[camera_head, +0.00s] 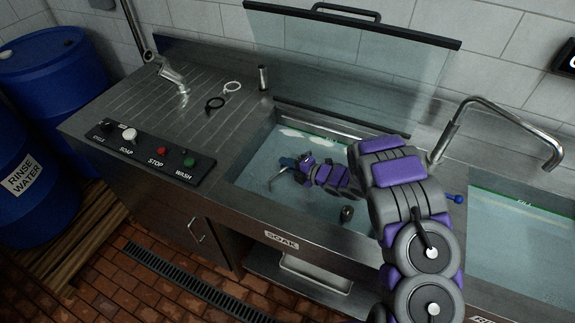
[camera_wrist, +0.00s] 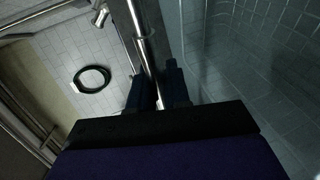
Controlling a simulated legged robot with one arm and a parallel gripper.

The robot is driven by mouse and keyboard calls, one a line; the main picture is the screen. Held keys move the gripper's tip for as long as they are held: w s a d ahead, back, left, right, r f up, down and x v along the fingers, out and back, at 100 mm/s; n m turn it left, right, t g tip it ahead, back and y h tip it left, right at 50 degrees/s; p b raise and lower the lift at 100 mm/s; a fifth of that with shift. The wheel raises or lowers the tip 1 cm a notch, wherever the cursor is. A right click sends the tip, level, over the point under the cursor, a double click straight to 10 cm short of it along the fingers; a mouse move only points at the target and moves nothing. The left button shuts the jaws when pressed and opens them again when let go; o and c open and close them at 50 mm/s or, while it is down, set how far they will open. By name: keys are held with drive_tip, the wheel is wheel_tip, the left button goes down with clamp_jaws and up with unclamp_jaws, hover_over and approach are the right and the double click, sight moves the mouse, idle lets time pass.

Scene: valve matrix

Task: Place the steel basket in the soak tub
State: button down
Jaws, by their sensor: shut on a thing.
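The soak tub (camera_head: 290,217) is the water-filled basin in the middle of the steel counter, above a SOAK label. My gripper (camera_head: 285,163) is over or in the left part of this tub, with my arm reaching in from the right. A thin bent metal piece (camera_head: 274,180) shows just below the fingertips. In the wrist view my gripper (camera_wrist: 156,92) is shut on a shiny steel bar (camera_wrist: 149,55), which looks like part of the steel basket. The basket's body cannot be made out clearly in either view, so its depth and contact with the tub are unclear.
A raised clear lid (camera_head: 350,50) stands behind the tub. A control panel (camera_head: 150,150) with buttons and a ribbed drainboard (camera_head: 185,100) are at the left. A faucet (camera_head: 490,110) stands at the right beside another basin (camera_head: 520,240). A small metal cylinder (camera_head: 347,213) is by the tub's front.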

drive_tip(key=c, duration=1.1)
unclamp_jaws()
drive_tip(key=p+v, duration=0.2)
drive_tip(key=v, duration=1)
